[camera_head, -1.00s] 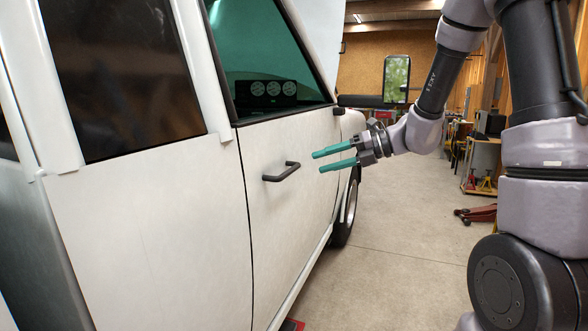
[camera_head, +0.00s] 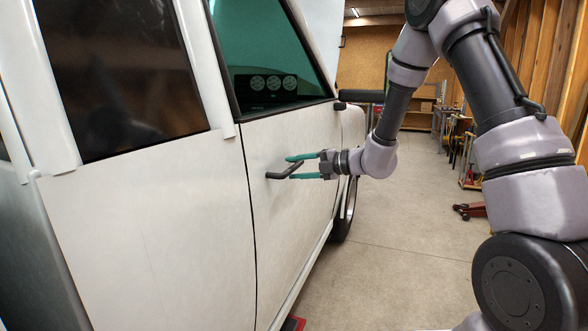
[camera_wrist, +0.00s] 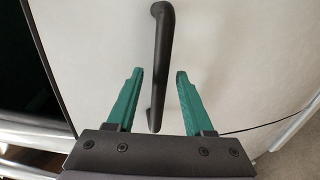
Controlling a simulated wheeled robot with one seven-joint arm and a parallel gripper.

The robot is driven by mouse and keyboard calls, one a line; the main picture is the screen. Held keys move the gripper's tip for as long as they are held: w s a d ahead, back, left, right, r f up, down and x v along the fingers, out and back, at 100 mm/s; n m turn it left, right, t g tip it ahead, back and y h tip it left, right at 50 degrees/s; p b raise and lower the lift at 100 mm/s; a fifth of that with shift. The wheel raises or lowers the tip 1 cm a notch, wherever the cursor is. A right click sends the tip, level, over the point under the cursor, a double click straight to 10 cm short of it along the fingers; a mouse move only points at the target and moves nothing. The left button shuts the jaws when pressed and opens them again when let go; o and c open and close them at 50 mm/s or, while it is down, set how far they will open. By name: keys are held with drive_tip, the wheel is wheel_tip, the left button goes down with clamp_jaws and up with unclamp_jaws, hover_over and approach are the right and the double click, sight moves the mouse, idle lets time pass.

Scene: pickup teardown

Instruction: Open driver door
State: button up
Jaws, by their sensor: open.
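The white driver door (camera_head: 292,226) is closed, its edge seam running flush with the panel to its left. Its dark bar handle (camera_head: 284,171) sticks out below the window. My gripper (camera_head: 290,168) is open at the handle, with teal fingers pointing at the door. In the wrist view, the handle (camera_wrist: 160,55) runs lengthwise between the two spread fingers of my gripper (camera_wrist: 160,75). A gap shows between the handle and each finger there, so neither seems to touch it.
The rear door panel (camera_head: 150,235) lies left of the driver door. The front wheel (camera_head: 346,212) is beyond it. A red jack (camera_head: 472,210) and a cluttered cart stand farther back.

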drive_tip(key=shift+w+a+f, duration=0.15)
drive_tip(key=shift+a, duration=0.3)
drive_tip(key=shift+c, duration=0.4)
clamp_jaws()
idle(0.8)
